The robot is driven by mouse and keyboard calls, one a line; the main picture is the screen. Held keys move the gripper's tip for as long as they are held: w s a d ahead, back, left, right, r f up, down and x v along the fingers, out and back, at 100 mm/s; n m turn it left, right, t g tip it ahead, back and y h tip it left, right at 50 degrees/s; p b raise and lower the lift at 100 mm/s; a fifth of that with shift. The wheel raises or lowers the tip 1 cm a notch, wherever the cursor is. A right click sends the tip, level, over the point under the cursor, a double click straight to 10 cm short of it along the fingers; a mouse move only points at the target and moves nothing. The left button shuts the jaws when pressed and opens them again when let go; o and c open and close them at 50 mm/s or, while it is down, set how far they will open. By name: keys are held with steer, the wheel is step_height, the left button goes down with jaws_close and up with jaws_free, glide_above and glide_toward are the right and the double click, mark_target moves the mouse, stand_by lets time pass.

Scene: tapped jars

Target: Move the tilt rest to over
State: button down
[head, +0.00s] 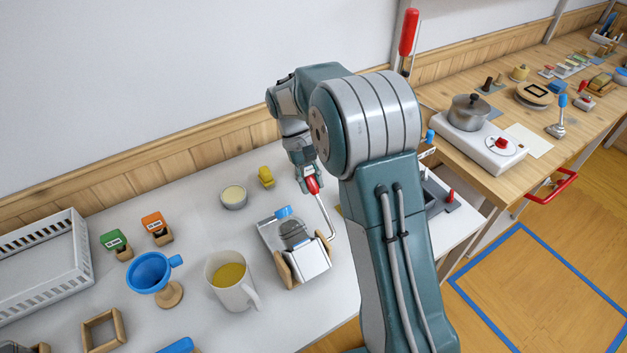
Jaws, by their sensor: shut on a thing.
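The tilt rest (284,270) looks like the wooden-sided cradle near the front of the white table. A clear jar (272,234) with a blue tap or cap (283,211) lies in or against it, and a grey-silver block shows at its front. A bent metal lever (327,219) with a red handle (313,184) rises at its right side. My gripper (311,179) points down and is shut on the red handle. The fingertips are small and partly hidden by the handle and my arm. A white mug (230,293) with yellow liquid stands left of the rest.
A blue funnel on a wooden stand (149,272), a green-tagged block (115,243), an orange-tagged block (155,227), a small bowl (233,197) and a white basket (85,262) stand to the left. My arm hides the table's right part. A pot (467,112) stands on the far bench.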

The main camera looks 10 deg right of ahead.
steer(key=shift+g+h, duration=0.3)
steer(key=shift+g, duration=0.5)
steer(key=shift+w+a+f, duration=0.15)
steer(key=shift+w+f, duration=0.3)
steer(key=shift+f, duration=0.7)
steer(key=shift+w+a+f, duration=0.2)
steer(key=shift+w+f, duration=0.25)
steer(key=shift+f, duration=0.75)
steer(key=shift+w+a+f, duration=0.15)
steer(key=shift+w+f, duration=0.3)
steer(key=shift+f, duration=0.8)
steer(key=shift+c, duration=2)
jaws_free()
steer(key=shift+a, duration=0.1)
steer(key=v, duration=1.2)
